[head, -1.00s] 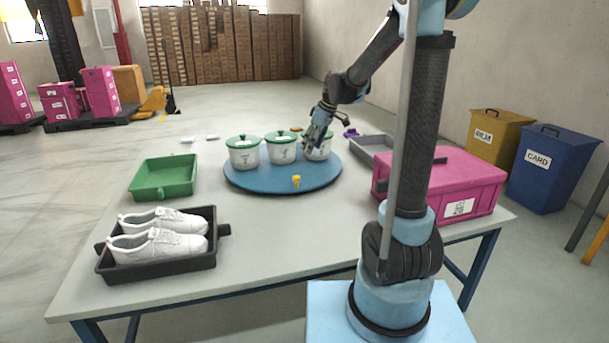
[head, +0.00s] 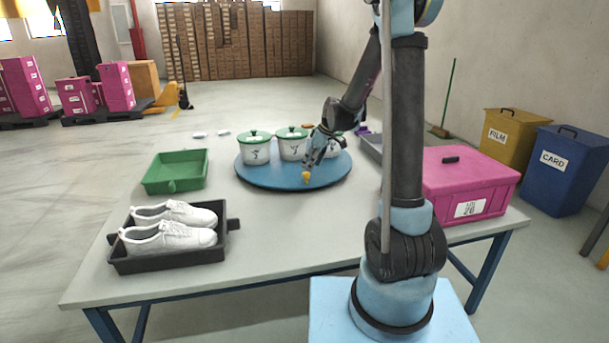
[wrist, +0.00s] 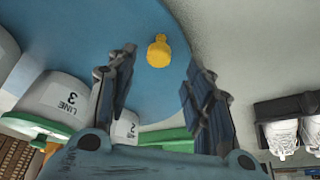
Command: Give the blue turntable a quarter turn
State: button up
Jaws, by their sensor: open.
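The blue turntable (head: 262,180) is a round disc lying on the table. A yellow knob (head: 306,177) stands near its front edge. White pots with green lids stand on its back half: a left pot (head: 254,152), a middle pot (head: 291,147) and a right one partly hidden by my gripper. My gripper (head: 311,166) is open and empty, low over the front of the disc, just behind the knob. In the wrist view the knob (wrist: 158,52) lies in line with the gap between the spread fingers; I cannot tell contact.
A green tray (head: 173,187) and a black tray (head: 168,264) with white shoes are left of the turntable. A pink box (head: 470,180) and a grey tray (head: 372,148) are to the right. The table front (head: 270,250) is clear.

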aim_at(307, 173)
jog(key=shift+x, duration=3.1)
